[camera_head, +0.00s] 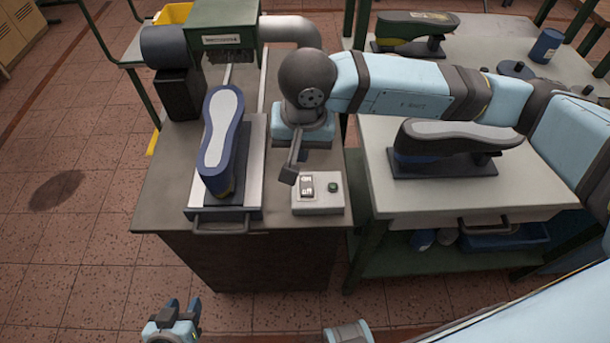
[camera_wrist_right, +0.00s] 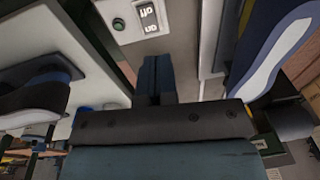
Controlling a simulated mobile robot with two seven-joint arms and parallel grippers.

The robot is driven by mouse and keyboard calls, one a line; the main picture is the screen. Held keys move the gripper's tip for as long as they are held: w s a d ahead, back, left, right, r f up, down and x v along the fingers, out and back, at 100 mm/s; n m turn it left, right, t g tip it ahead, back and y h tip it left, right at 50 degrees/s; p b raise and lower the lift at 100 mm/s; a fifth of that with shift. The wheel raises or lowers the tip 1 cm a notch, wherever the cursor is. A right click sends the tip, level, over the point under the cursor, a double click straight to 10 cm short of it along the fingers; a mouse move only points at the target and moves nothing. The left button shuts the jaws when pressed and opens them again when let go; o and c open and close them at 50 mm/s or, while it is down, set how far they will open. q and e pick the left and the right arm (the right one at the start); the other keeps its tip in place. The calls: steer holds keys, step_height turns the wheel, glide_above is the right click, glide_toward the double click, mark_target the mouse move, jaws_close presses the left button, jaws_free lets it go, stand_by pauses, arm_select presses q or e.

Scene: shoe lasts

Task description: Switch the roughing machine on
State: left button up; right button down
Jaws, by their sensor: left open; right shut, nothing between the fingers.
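The roughing machine (camera_head: 222,28) is a green housing at the back of a dark bench. Its pale switch box (camera_head: 318,205) sits at the bench's front right, with a black-and-white rocker switch (camera_head: 307,187) and a round green button or lamp. The switch box (camera_wrist_right: 122,32) also shows at the top of the right wrist view. I cannot tell the rocker's position. My right gripper (camera_head: 289,176) is shut and empty, just above and left of the rocker; contact is not visible. My left gripper (camera_head: 182,303) is open and empty, low in front of the bench.
A shoe last with a grey sole (camera_head: 222,125) stands on the machine's sliding carriage, left of the switch box. Another last (camera_head: 465,135) lies on the pale table (camera_head: 400,195) at right, below my right arm. A grey duct (camera_head: 290,30) runs behind. The floor at left is clear.

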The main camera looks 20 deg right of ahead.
mark_target(306, 177)
steer(key=shift+t+h, duration=0.4)
steer(key=shift+h, duration=0.2)
steer(key=w+f, duration=0.1)
steer(key=f, duration=0.3)
steer(key=w+d+f, duration=0.1)
steer(key=f, duration=0.3)
steer(key=w+d+f, duration=0.1)
steer(key=w+f, duration=0.1)
steer(key=f, duration=0.3)
steer(key=shift+d+f, duration=0.1)
steer(key=shift+d, duration=0.15)
arm_select(q)
steer(key=shift+w, duration=0.1)
